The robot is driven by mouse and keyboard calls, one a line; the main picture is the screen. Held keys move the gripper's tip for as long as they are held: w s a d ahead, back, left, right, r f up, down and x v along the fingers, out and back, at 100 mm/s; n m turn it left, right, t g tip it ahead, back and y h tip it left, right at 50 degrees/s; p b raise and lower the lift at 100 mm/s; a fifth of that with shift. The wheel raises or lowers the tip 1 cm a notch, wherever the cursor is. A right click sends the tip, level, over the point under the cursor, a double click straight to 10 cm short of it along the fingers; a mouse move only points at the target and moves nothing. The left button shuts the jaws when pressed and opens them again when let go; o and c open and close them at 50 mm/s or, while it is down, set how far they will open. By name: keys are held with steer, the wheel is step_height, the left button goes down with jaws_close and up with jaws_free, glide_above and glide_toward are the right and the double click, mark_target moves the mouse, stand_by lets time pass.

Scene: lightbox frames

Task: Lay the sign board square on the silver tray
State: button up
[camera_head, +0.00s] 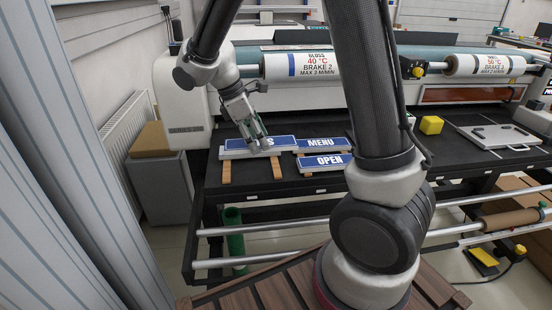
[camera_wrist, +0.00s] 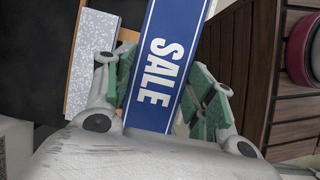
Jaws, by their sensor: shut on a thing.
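My gripper (camera_head: 258,140) is shut on a blue sign board (camera_head: 235,143) at the left of the black table. In the wrist view the board (camera_wrist: 178,35) reads SALE in white, and the green finger pads (camera_wrist: 162,88) stand along its two long edges. In the head view the fingers hide part of its lettering. I cannot tell whether it is lifted clear of what is below.
A MENU board (camera_head: 320,144) and an OPEN board (camera_head: 325,162) lie just right of my gripper on wooden strips. A yellow block (camera_head: 431,125) stands between them and the tray. A speckled grey slab (camera_wrist: 92,55) lies beside the held board. The printer's roller (camera_head: 300,66) runs behind.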

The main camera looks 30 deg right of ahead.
step_height(320, 180, down, 8)
steer(key=shift+f, duration=0.25)
steer(key=shift+s+f, duration=0.1)
steer(key=o, duration=1)
